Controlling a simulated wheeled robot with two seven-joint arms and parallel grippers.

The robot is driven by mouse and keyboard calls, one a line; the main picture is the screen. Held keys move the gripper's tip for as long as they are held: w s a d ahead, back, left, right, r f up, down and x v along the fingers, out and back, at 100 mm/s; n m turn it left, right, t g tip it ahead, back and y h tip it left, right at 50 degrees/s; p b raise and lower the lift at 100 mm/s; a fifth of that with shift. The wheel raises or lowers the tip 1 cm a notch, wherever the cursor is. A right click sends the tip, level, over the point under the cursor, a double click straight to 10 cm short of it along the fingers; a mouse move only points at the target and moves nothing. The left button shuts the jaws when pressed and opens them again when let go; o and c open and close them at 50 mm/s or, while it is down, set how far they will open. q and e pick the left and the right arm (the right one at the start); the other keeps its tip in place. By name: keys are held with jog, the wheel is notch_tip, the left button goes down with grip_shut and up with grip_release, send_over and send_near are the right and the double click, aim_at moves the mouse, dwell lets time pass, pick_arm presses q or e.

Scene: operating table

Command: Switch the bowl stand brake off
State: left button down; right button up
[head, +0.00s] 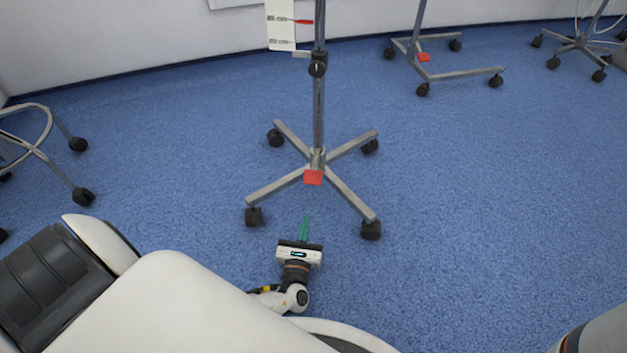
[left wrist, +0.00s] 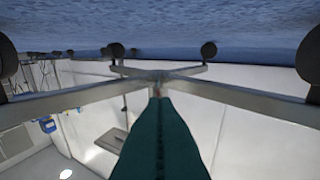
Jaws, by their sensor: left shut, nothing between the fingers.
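A wheeled stand with a grey pole and a cross-shaped base (head: 347,190) stands on the blue floor in the middle of the head view. A red brake pedal (head: 313,177) sits at its hub, on the side facing me. My left gripper (head: 306,217) is low in front of the base, between its two near legs. Its green fingers are shut and empty and point at the hub. In the left wrist view, which is upside down, the fingers (left wrist: 160,100) reach toward the hub where the legs (left wrist: 75,98) meet. The pedal is not visible there. My right gripper is not in view.
Another wheeled stand (head: 450,75) with a red pedal (head: 424,57) is at the back right. A frame with a metal ring (head: 45,118) on casters is at the left. More casters (head: 575,45) stand at the far right. The floor right of the middle stand is clear.

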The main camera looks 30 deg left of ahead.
pick_arm(q)
jog(key=shift+w+f, duration=0.1)
jog(key=shift+f, duration=0.05)
jog(key=b+x, duration=0.4)
jog(key=x, duration=0.5)
jog(key=shift+f+b, duration=0.15)
jog(key=shift+b, duration=0.2)
jog(key=shift+w+a+r, duration=0.2)
jog(key=shift+w+r, duration=0.2)
jog(key=shift+w, duration=0.1)
jog(key=shift+s+d+r, duration=0.1)
jog(key=shift+s+r, duration=0.15)
jog(key=shift+r, duration=0.35)
jog(key=shift+s+d+r, duration=0.15)
jog(key=shift+s+r, duration=0.15)
jog(key=shift+r, duration=0.3)
jog(key=shift+s+d+r, duration=0.1)
jog(key=shift+s+r, duration=0.15)
jog(key=shift+r, duration=0.3)
